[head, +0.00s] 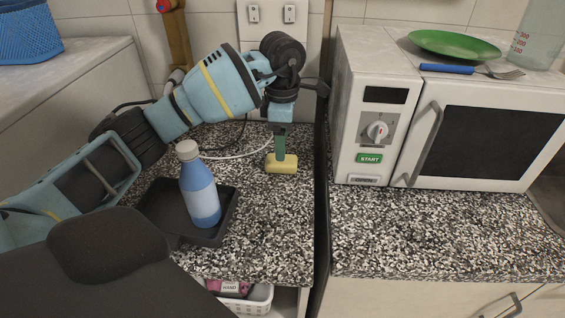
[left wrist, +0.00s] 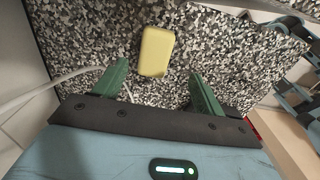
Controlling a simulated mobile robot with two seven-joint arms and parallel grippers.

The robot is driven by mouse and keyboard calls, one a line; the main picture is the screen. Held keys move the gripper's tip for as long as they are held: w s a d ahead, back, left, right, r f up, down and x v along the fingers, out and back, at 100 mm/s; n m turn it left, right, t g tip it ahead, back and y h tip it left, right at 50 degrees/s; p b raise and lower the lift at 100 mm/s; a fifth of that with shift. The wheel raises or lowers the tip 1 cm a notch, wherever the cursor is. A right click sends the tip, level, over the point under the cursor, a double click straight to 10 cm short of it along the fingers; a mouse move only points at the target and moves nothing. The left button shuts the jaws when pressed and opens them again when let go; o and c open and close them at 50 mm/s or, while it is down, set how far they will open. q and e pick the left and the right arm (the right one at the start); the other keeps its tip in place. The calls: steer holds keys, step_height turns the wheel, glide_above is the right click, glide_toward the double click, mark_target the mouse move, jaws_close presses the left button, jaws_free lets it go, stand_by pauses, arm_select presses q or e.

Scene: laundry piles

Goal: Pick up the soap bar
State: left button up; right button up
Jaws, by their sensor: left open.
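The soap bar (head: 281,163) is a small yellow block lying on the speckled counter at the middle of the head view. My left gripper (head: 280,153) points down right at it, and its green finger hides part of the bar's top edge there. In the left wrist view the soap bar (left wrist: 155,52) lies flat between and a little beyond the two green fingertips of my left gripper (left wrist: 158,72). The fingers are apart, with a gap on each side of the bar. My right gripper is not in view.
A blue bottle with a white cap (head: 200,185) stands on a black tray (head: 230,213) left of the soap. A microwave (head: 450,130) stands to the right, past a dark gap in the counter. A white cable (head: 225,156) runs behind. The counter in front of the soap (head: 275,225) is clear.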

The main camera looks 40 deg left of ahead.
mark_target(281, 164)
arm_select(q)
steer(key=shift+w+a+f, duration=0.15)
steer(key=shift+f, duration=1.45)
steer(key=shift+w+a+f, duration=0.15)
steer(key=shift+f, duration=1.4)
steer(key=c, duration=1.1)
